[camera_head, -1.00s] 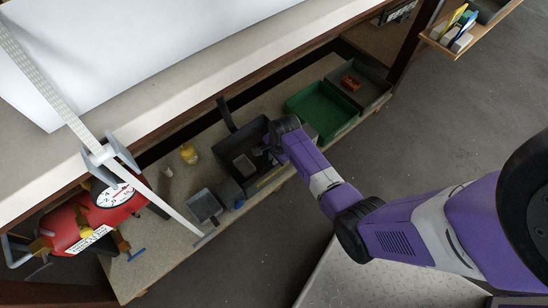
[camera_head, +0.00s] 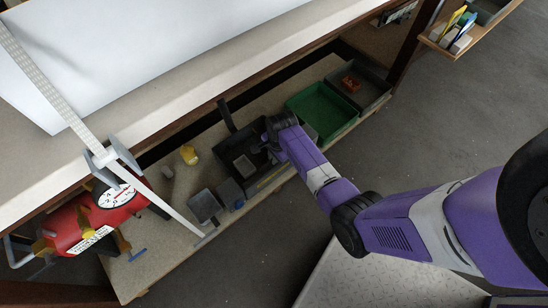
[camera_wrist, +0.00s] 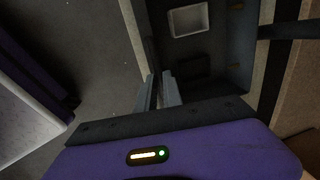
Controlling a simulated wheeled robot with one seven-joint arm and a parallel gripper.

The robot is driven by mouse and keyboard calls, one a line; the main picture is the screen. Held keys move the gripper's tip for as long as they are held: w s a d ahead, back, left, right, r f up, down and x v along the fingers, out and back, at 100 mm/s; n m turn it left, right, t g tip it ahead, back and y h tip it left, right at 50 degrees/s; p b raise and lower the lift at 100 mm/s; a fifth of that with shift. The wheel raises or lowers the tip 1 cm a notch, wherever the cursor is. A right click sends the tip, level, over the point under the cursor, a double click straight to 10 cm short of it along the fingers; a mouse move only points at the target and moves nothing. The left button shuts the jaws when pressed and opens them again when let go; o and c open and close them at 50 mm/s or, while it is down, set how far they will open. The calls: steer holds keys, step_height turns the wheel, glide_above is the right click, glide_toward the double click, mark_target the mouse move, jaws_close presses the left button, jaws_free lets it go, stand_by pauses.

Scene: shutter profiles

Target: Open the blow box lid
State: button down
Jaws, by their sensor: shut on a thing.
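The blow box (camera_head: 232,148) is a dark grey box on the low shelf under the bench. Its inside shows from above, with a small light grey tray (camera_head: 243,165) in it. The tray and dark interior also show in the wrist view (camera_wrist: 188,20). My gripper (camera_wrist: 160,90) is at the box's right end in the head view, where my wrist hides most of it. In the wrist view its fingers are close together on a thin dark edge (camera_wrist: 148,48), apparently the lid; the shadow makes lid and wall hard to tell apart.
A green bin (camera_head: 322,112) and a grey bin with a reddish block (camera_head: 350,84) stand right of the box. The bench top (camera_head: 180,118) overhangs behind.

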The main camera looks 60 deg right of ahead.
steer(key=w+d+r+g+p, duration=0.2)
steer(key=w+r+p, duration=0.2)
steer(key=w+r, duration=0.3)
steer(key=shift+r+g+y, duration=0.3)
steer(key=shift+r, duration=1.55)
steer(key=shift+w, duration=0.1)
steer(key=c, duration=1.5)
jaws_free()
steer(key=shift+f, duration=0.1)
